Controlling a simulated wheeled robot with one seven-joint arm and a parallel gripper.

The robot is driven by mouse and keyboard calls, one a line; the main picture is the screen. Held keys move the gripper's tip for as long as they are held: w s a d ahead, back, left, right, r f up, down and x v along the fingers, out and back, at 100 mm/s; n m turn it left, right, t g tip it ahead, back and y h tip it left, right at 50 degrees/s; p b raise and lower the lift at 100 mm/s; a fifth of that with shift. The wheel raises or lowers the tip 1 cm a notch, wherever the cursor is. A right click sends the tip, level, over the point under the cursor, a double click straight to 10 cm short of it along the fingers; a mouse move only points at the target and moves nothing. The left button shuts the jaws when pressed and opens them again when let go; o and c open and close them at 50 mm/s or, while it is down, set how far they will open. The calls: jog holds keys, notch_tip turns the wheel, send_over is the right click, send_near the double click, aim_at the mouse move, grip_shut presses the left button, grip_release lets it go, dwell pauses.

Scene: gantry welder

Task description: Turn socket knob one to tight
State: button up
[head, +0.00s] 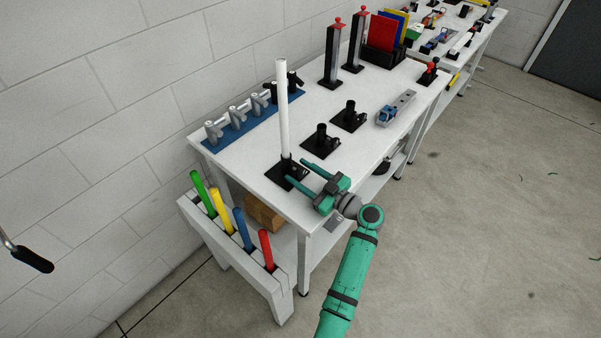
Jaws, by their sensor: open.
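Three black sockets on square base plates stand in a row on the white table. The nearest socket (286,181) holds an upright white rod (283,105). The middle socket (321,142) and the far socket (349,117) are empty, each with a small black knob on its right side. No number shows on any socket. My green gripper (294,170) is open at the nearest socket, reaching in from the right, with one finger on each side of the socket's right part. The knob there is small and dark; I cannot tell its turn or whether the fingers touch it.
A blue rack (240,131) with grey and black fittings lies along the wall side. Red-topped posts (332,55) and colored panels (386,38) stand at the back. A grey-blue tool (396,108) lies right. A white holder (244,256) with colored handles stands at the table's near end.

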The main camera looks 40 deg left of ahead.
jog(key=shift+a, duration=0.15)
jog(key=shift+c, duration=0.2)
jog(key=c, duration=1)
jog(key=shift+m, duration=3.3)
jog(key=o, duration=1)
